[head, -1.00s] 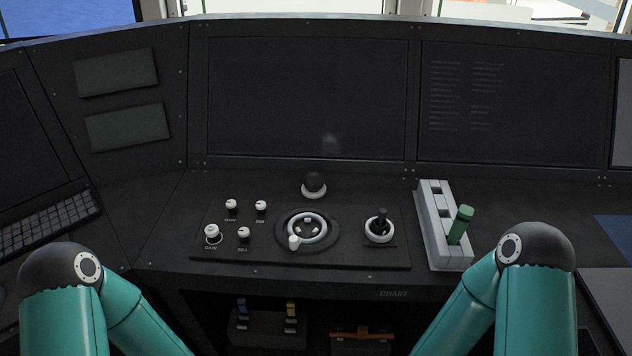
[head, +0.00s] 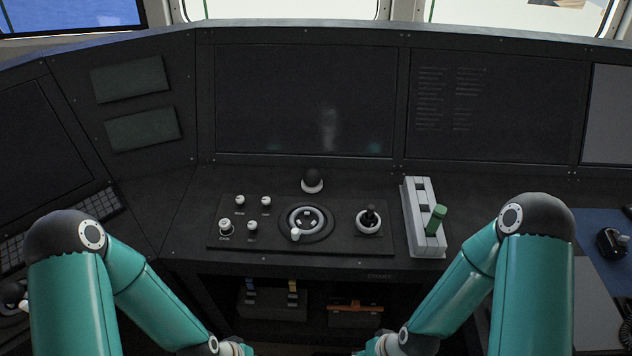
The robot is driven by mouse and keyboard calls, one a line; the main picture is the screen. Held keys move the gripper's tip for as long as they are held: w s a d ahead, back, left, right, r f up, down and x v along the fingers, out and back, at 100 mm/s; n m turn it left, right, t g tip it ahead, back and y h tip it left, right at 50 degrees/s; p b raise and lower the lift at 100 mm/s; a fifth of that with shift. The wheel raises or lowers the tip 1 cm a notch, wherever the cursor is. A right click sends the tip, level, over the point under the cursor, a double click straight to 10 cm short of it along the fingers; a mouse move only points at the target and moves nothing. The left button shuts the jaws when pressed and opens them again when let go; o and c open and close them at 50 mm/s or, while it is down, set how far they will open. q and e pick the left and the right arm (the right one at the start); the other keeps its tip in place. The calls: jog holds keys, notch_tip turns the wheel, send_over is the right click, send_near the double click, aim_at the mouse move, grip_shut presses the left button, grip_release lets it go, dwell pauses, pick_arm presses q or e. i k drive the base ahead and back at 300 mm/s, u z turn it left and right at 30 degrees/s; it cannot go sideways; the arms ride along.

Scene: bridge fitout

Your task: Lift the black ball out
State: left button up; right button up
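The black ball (head: 312,177) sits in a white ring-shaped cup (head: 312,187) at the back edge of the control panel, in the middle of the console. Its upper part shows above the cup. My two teal arms come in from the lower left and lower right and run down toward the bottom middle. Both grippers are below the picture's lower edge, so neither fingers nor anything in them can be seen.
The control panel (head: 344,246) carries white knobs, a round dial (head: 307,222) and a small black joystick (head: 369,215). A grey rack (head: 411,213) with a green-handled lever (head: 435,219) stands right of it. Under the console is an open shelf with an orange-handled box (head: 355,307).

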aim_at(312, 176)
jog(key=k, duration=0.4)
jog(key=u, duration=0.15)
jog(key=i, duration=0.95)
jog(key=u, duration=0.7)
